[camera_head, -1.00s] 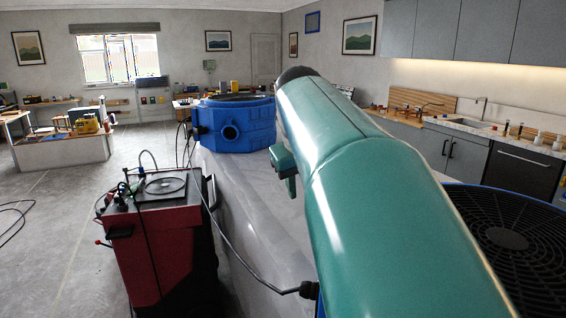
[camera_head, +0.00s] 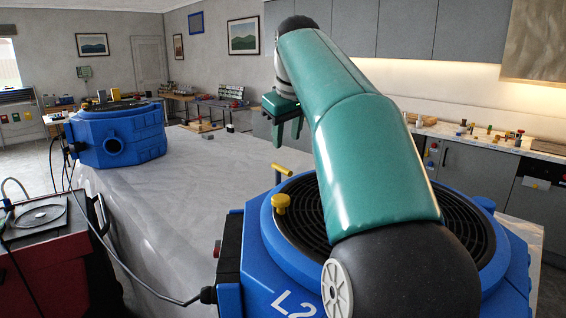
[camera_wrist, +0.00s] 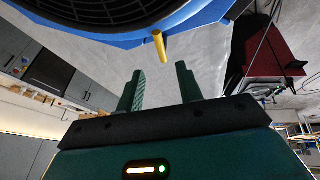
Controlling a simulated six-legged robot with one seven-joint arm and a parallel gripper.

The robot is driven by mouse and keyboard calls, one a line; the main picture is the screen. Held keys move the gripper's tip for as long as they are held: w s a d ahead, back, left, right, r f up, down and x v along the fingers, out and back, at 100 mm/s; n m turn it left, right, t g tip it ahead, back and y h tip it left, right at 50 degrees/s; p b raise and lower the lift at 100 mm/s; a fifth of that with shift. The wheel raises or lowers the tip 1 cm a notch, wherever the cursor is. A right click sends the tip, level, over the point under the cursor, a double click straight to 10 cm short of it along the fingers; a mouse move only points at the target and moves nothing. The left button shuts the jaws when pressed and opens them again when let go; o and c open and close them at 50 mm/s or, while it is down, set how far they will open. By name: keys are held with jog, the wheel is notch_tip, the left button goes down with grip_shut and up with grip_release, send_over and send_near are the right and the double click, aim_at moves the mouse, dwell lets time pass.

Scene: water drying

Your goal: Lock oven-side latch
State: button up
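A large blue unit (camera_head: 250,262) with a round black grille stands in front of me, marked with "L2" lettering. On its rim are a yellow knob (camera_head: 281,203) and a yellow bar handle (camera_head: 283,170) on a grey post. A yellow latch-like bar (camera_wrist: 160,46) sticks out from the blue unit's edge in the wrist view; I cannot tell which yellow part is the oven-side latch. My green gripper (camera_head: 287,142) is above and beyond the yellow parts. Its two fingers (camera_wrist: 161,69) are apart, with nothing between them, and the yellow bar lies beyond the gap, not touched.
A second blue unit (camera_head: 118,136) stands at the far end of the pale worktop (camera_head: 190,200). A red cart (camera_head: 50,262) with hoses is at left, and a cable (camera_head: 150,286) runs to the near unit. Cabinets (camera_head: 475,170) line the right. The middle worktop is largely clear.

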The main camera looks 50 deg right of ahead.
aim_at(283, 169)
jog(key=x, duration=0.9)
jog(key=shift+w, duration=0.1)
jog(key=shift+a, duration=0.1)
grip_shut()
